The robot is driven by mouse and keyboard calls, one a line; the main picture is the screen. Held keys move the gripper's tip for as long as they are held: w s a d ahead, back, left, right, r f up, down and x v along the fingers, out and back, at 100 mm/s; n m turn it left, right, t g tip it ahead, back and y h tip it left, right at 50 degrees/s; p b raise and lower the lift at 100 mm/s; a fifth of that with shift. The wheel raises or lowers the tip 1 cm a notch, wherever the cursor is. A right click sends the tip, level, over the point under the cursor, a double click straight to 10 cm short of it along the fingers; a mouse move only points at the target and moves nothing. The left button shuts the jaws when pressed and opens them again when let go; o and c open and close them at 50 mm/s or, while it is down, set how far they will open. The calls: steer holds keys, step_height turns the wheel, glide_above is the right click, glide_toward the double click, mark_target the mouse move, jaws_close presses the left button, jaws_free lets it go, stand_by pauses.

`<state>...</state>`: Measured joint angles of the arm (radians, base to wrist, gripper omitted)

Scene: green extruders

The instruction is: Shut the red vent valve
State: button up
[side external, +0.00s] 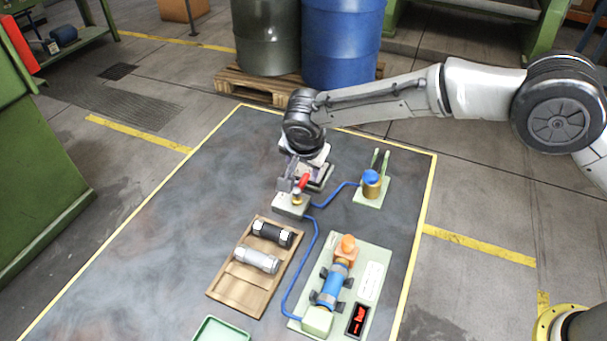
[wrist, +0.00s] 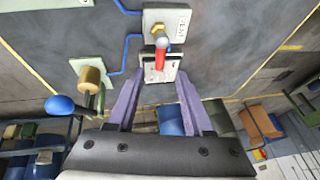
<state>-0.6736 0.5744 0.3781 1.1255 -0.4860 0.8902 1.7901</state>
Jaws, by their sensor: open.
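The red vent valve handle (side external: 304,181) stands on a small pale plate (side external: 291,208) near the middle of the table. In the wrist view the red handle (wrist: 160,58) has a grey tip and sits beside a brass fitting (wrist: 157,28) on a plate marked VENT (wrist: 182,22). My gripper (wrist: 159,70) is open, with its two purple fingers spread apart. The red handle appears between the fingertips in that view, with a gap on each side. In the side view my gripper (side external: 298,178) is right at the valve and partly hides it.
A blue-topped brass fitting (side external: 372,178) with green posts stands right of the valve. Blue hose (side external: 311,250) runs to a panel (side external: 373,258) with a blue cylinder and red display. A wooden tray (side external: 237,283) holds two cylinders. The table's left side is clear.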

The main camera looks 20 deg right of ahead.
steer(key=v, duration=0.7)
steer(key=shift+r, duration=0.2)
steer(key=shift+s, duration=0.15)
steer(key=w+d+r+m+t, duration=0.1)
steer(key=w+d+r+m, duration=0.15)
steer(key=d+r, duration=0.85)
steer(key=s+d+r, duration=0.4)
steer(key=d, duration=0.2)
steer(key=s+d+r, duration=0.4)
steer(key=d, duration=0.2)
steer(key=s+d+f+n+t, duration=0.1)
steer(key=s+d, duration=0.4)
steer(key=s, duration=0.3)
steer(key=s+d+n, duration=0.2)
steer(key=s+d, duration=0.2)
steer(key=s, duration=0.4)
steer(key=s+f+n+g+y, duration=0.1)
steer(key=s+f+n, duration=0.8)
steer(key=f, duration=0.1)
steer(key=shift+s+a+y, duration=0.35)
steer(key=shift+a+y, duration=0.05)
